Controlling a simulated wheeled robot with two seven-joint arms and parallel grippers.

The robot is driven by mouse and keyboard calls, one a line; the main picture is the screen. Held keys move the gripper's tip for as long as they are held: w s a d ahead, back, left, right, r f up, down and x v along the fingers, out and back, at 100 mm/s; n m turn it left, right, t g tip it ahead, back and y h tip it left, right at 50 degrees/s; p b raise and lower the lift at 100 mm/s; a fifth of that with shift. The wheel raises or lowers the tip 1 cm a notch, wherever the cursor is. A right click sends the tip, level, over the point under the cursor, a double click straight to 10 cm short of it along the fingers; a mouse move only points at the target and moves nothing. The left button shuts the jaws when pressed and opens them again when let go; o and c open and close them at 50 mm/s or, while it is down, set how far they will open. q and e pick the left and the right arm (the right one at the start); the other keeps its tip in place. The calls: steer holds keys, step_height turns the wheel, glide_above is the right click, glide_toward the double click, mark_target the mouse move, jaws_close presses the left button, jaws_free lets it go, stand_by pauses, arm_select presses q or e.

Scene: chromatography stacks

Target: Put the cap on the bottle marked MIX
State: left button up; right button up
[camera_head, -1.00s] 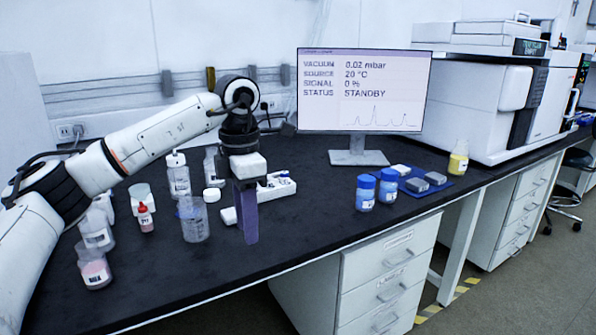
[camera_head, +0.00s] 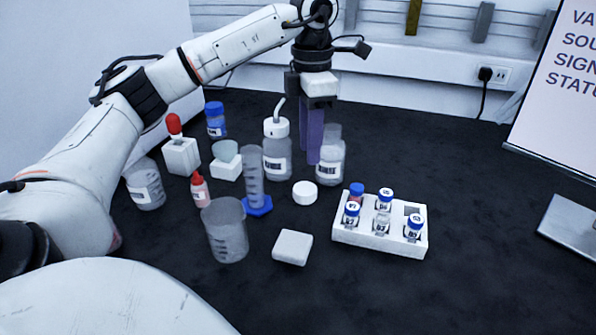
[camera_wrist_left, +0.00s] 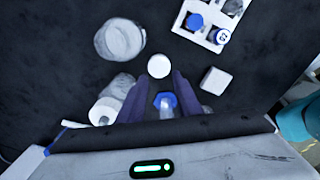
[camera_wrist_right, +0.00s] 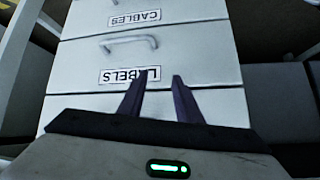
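A white round cap (camera_head: 305,192) lies on the dark bench left of the vial rack. In the left wrist view the cap (camera_wrist_left: 159,66) is just beyond my fingertips, not held. My left gripper (camera_head: 314,158) is open and empty, its purple fingers beside a clear bottle (camera_head: 331,160). In the left wrist view its fingers (camera_wrist_left: 156,80) stand apart. No MIX label can be read now; a pinkish patch (camera_head: 115,242) at my left forearm's edge may be part of that bottle, mostly hidden. My right gripper (camera_wrist_right: 155,82) is open and empty before a drawer front.
A white rack (camera_head: 380,240) with several vials stands right of the cap, a white block (camera_head: 292,247) nearer. A beaker (camera_head: 225,230), a measuring cylinder (camera_head: 254,180), a wash bottle (camera_head: 277,155) and a red dropper bottle (camera_head: 199,189) crowd the left.

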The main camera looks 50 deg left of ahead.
arm_select(q)
steer(key=shift+o, duration=0.5)
steer(key=shift+s, duration=0.3)
steer(key=o, duration=0.7)
steer(key=shift+c, duration=0.2)
steer(key=b, duration=0.1)
glide_above(307, 188)
steer(key=shift+s+d+f, duration=0.1)
steer(key=shift+f, duration=1.2)
steer(key=shift+s+d+f, duration=0.1)
steer(key=shift+f, duration=1.15)
steer(key=f, duration=0.2)
steer(key=f+b, duration=0.1)
steer(key=f, duration=0.2)
steer(key=shift+w+a+f, duration=0.1)
steer(key=shift+w+a, duration=0.05)
steer(key=shift+a, duration=0.05)
steer(key=c, duration=1.2)
